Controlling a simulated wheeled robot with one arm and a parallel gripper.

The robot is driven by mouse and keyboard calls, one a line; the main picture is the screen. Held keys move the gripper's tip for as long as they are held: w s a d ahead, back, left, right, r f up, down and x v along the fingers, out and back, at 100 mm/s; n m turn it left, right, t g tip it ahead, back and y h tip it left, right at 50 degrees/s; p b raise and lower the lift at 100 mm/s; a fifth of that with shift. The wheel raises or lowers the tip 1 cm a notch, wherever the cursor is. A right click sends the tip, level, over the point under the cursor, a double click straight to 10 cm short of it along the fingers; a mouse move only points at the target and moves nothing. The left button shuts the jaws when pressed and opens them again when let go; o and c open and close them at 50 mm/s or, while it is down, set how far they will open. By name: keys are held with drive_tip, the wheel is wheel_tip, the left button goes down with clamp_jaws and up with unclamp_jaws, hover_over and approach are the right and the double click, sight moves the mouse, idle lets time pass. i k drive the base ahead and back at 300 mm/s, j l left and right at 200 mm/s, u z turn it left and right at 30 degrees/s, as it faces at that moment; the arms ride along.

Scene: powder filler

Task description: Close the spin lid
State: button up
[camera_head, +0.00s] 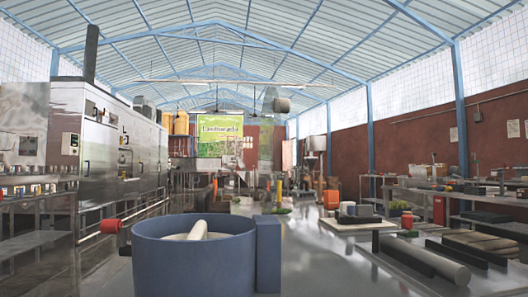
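A blue round container (195,262) stands close in front at the bottom of the head view. A blue block (268,253) is joined to its right side. Inside the rim is a pale surface with a white rounded bar (198,231) slanting up from it. I cannot tell whether this is the spin lid or part of something else. A red knob (110,226) on a short stem sticks out at the container's left side. The lower part of the container is cut off by the frame. My gripper is not in view.
A steel machine (115,150) stands on the left. An orange box (331,199) stands farther back. Some floor shows between the container and the left machine.

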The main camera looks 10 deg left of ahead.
sight(271, 107)
drive_tip(key=i+l+u, duration=0.15)
drive_tip(key=l+u, duration=0.35)
drive_tip(key=i+l+u, duration=0.1)
drive_tip(key=l+u, duration=0.2)
drive_tip(key=u, duration=0.15)
drive_tip(key=l+u, duration=0.5)
